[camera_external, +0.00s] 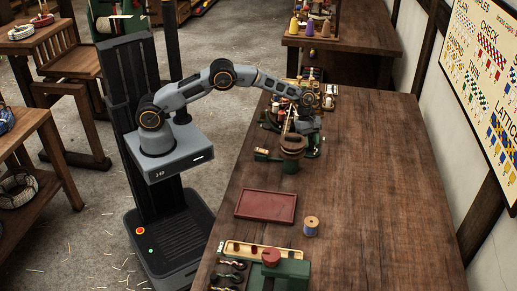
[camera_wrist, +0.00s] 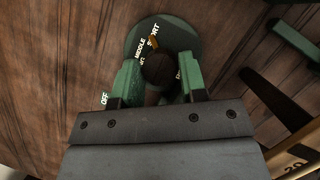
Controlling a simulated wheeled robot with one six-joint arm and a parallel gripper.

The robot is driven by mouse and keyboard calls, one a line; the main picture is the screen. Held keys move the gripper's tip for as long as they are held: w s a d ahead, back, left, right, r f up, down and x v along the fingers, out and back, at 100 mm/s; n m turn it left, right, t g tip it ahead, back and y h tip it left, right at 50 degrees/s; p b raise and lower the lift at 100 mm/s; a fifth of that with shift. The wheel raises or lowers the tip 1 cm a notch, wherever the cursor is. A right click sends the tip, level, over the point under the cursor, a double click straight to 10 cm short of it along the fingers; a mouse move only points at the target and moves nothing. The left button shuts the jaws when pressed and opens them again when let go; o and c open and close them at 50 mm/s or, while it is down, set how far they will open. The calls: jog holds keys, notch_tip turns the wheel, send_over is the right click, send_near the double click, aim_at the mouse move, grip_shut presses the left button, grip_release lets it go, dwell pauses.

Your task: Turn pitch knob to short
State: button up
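The pitch knob (camera_wrist: 159,69) is dark and round, on a dark green dial plate (camera_wrist: 192,43) with white lettering. "SHORT", "MIDDLE" and "OFF" can be read in the wrist view; other lettering is partly hidden. A small orange-brown pointer (camera_wrist: 153,42) lies at the "SHORT" lettering. My gripper (camera_wrist: 160,72) has its two green fingers on either side of the knob, close against it, and looks shut on it. In the external view my gripper (camera_external: 301,112) is over the machine at the table's far part; the knob cannot be made out there.
The wooden table (camera_external: 370,200) is bare along its right side. A red tray (camera_external: 266,206), a thread spool (camera_external: 311,226) and a green-ended fixture (camera_external: 290,272) stand nearer the camera. Dark bars (camera_wrist: 270,95) of the machine lie right of the dial in the wrist view.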

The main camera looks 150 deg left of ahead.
jog(key=o, duration=0.4)
jog(key=shift+c, duration=0.2)
jog(key=v, duration=1.3)
jog(key=shift+s+r+b, duration=0.2)
jog(key=shift+r+b, duration=0.1)
jog(key=shift+r, duration=0.1)
jog(key=w+d+r+m, duration=0.3)
jog(key=d+m, duration=0.2)
jog(key=d, duration=0.5)
jog(key=w+d+r+m+g, duration=0.1)
jog(key=w+d+r+m, duration=0.25)
jog(key=d+m, duration=0.45)
jog(key=w+d+r+m, duration=0.2)
jog(key=w+d+m, duration=0.1)
jog(key=d, duration=0.9)
jog(key=s+d+f+m, duration=0.2)
jog(key=s+d+m, duration=0.5)
jog(key=d+m, duration=0.2)
jog(key=s+d+f+m, duration=0.1)
jog(key=s+d+m, duration=0.5)
jog(key=d, duration=0.8)
jog(key=m, duration=0.2)
jog(key=shift+s+f+m+y, duration=0.3)
jog(key=shift+s+f+m, duration=0.05)
jog(key=shift+f+m, duration=0.05)
